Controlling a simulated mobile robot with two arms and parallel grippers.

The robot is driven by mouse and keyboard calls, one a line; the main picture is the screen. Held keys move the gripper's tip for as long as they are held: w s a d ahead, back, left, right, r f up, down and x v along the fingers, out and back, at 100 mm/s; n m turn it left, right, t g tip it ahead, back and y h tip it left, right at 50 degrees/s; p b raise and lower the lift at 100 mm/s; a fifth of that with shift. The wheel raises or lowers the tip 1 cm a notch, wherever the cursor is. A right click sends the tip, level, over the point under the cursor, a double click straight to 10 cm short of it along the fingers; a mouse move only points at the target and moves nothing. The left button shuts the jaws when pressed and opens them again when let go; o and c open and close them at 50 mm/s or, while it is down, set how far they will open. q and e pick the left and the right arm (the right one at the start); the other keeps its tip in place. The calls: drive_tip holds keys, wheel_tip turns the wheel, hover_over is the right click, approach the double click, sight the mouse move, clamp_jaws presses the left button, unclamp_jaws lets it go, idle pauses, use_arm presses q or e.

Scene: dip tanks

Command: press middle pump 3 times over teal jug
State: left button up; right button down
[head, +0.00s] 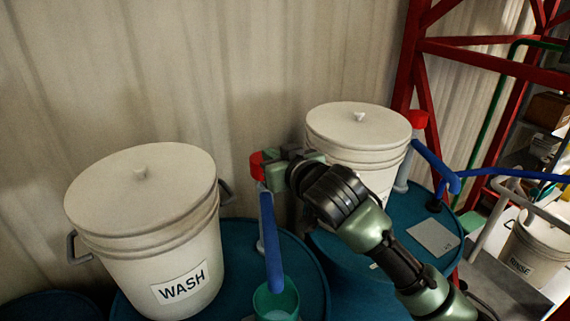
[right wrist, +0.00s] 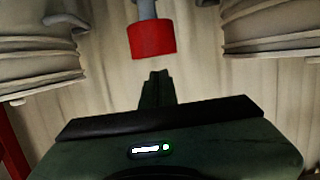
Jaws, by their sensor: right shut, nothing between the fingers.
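A pump with a red cap (head: 257,165) and a long blue spout (head: 271,240) stands to the right of the WASH bucket. The spout reaches down over the teal jug (head: 276,301), which is cut by the bottom edge. My right gripper (head: 270,163) is shut and empty at the red cap, partly covering it in the head view. In the right wrist view, which appears upside down, the shut fingertips (right wrist: 158,74) point at the red cap (right wrist: 152,40) with a small visible gap. My left gripper is out of view.
The lidded WASH bucket (head: 150,240) stands on a blue drum (head: 305,270) close to the left. Another lidded bucket (head: 350,135) and a second red-capped pump (head: 416,119) are at right. A red frame (head: 490,58) rises behind; a RINSE bucket (head: 530,255) is far right.

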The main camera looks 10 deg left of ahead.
drive_tip(key=b+v, duration=0.2)
drive_tip(key=v, duration=0.5)
drive_tip(key=shift+d+b, duration=0.3)
drive_tip(key=shift+w, duration=0.1)
idle(0.4)
